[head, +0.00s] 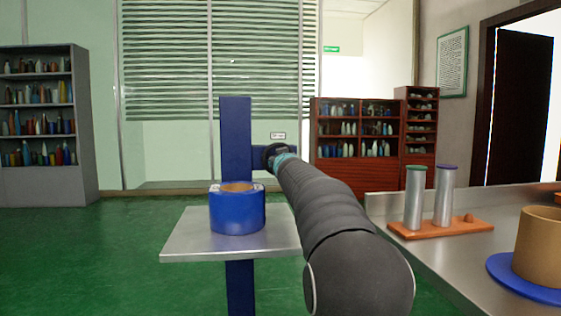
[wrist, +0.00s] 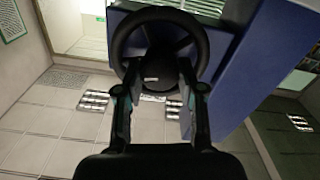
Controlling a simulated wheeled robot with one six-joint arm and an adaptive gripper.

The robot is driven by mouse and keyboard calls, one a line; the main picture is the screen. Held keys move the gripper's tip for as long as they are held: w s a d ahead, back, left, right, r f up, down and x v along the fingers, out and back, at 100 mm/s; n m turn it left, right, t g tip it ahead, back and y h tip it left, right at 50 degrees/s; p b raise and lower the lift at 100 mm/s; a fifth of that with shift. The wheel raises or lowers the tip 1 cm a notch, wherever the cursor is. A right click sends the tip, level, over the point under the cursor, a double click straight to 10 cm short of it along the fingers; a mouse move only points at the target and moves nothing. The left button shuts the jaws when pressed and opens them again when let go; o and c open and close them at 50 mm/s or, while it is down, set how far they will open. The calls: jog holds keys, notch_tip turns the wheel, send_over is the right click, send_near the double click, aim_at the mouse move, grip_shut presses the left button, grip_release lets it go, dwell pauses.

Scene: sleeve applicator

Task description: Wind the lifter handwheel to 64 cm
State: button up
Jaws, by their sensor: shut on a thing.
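The lifter is a blue column (head: 236,140) with a flat grey platform (head: 185,245). A blue roll with a tan core (head: 237,213) stands on the platform. The black handwheel (wrist: 117,45) sits beside the blue column in the wrist view. In the head view, my arm's end reaches the column's right side and largely covers the handwheel. My gripper (wrist: 160,88) is shut on the handwheel, with its fingers at the lower rim. The exact contact is dark and hard to make out. A small white label (head: 278,135) beside the column is too small to read.
A metal table (head: 440,255) stands at the right. On it are an orange base (head: 440,228) with two silver cylinders and a tan ring (head: 541,245) on a blue disc. Shelves (head: 40,125) stand at the far left. Green floor is open at the left.

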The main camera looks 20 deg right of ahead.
jog(key=shift+d+f+m+b, duration=0.1)
jog(key=shift+m+b, duration=0.25)
jog(key=shift+m, duration=2.9)
jog(key=shift+d+f+m+b, duration=0.15)
jog(key=shift+m+b, duration=0.2)
jog(key=shift+m, duration=2.85)
jog(key=shift+f+m+b, duration=0.1)
jog(key=shift+m+b, duration=0.25)
jog(key=shift+m, duration=2.9)
